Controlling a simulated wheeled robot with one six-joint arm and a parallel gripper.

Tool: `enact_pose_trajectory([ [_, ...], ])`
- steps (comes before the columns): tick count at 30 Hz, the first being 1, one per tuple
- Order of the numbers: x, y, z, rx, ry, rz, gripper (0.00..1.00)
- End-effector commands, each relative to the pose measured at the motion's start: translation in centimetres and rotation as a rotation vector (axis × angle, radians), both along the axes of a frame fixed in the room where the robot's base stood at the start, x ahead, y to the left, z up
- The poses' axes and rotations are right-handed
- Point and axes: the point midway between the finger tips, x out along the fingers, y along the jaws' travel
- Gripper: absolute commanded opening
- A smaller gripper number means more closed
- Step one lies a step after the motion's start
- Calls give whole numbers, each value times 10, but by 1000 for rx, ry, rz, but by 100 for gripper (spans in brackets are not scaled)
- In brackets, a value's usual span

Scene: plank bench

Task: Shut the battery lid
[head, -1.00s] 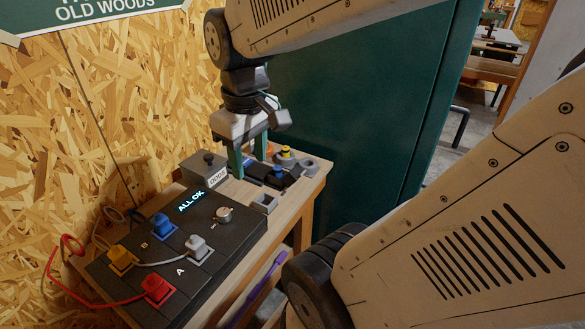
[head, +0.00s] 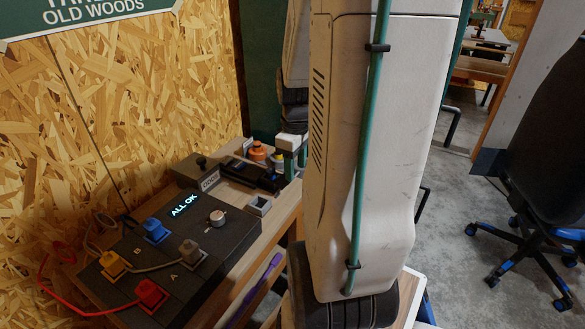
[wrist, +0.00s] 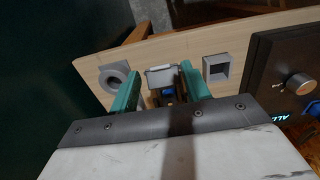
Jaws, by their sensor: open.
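A low black device (head: 250,176) lies on the plank bench behind the control panel; I take it for the battery holder. Its lid cannot be clearly told apart. In the wrist view a grey block (wrist: 162,76) with dark and blue parts (wrist: 168,92) below it shows between my fingers. My gripper (wrist: 158,88) is open, teal fingers apart, with nothing visibly held. In the head view my gripper (head: 295,160) is at the right end of the black device, partly hidden by my arm. Contact cannot be told.
The control panel (head: 163,252) reads ALL OK, with coloured plugs and a knob. A grey DOOR box (head: 197,172), an orange piece (head: 258,151) and a grey square socket (head: 258,205) stand nearby. A grey ring (wrist: 117,78) lies left of my fingers in the wrist view.

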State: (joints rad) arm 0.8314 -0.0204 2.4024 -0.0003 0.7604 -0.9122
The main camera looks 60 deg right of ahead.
Motion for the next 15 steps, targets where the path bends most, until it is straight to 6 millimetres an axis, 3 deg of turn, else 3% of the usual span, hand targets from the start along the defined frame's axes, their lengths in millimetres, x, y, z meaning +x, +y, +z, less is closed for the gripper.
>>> enact_pose_trajectory([
  [4, 0, 0, -12, 1, 1, 0, 47],
  [12, 0, 0, -14, -1, -1, 0, 47],
  [13, 0, 0, -14, -1, -1, 0, 44],
  [15, 0, 0, -14, -1, -1, 0, 25],
])
